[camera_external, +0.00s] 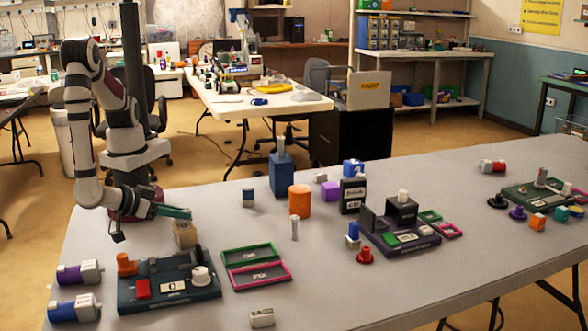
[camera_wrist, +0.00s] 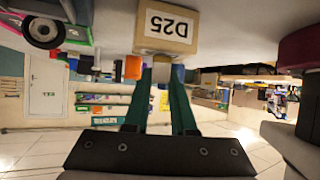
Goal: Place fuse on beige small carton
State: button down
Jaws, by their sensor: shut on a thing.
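The beige small carton (camera_external: 185,234) stands on the grey table just below my gripper (camera_external: 187,213). In the wrist view, which is upside down, the carton (camera_wrist: 165,27) shows its white D25 label. My gripper's green fingers (camera_wrist: 161,80) are shut on a small pale thing (camera_wrist: 160,72), which looks like the fuse. It is held at the carton's top edge; I cannot tell whether it touches. The fingers hide it in the external view.
A dark fixture with an orange knob and a white knob (camera_external: 169,284) stands close in front of the carton. Green and pink trays (camera_external: 258,274) lie to its right. An orange cylinder (camera_external: 300,201) and a blue block (camera_external: 282,175) stand farther right.

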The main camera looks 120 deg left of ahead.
jog(key=shift+f, duration=0.25)
jog(key=c, duration=0.7)
grip_release()
jog(key=shift+c, duration=0.2)
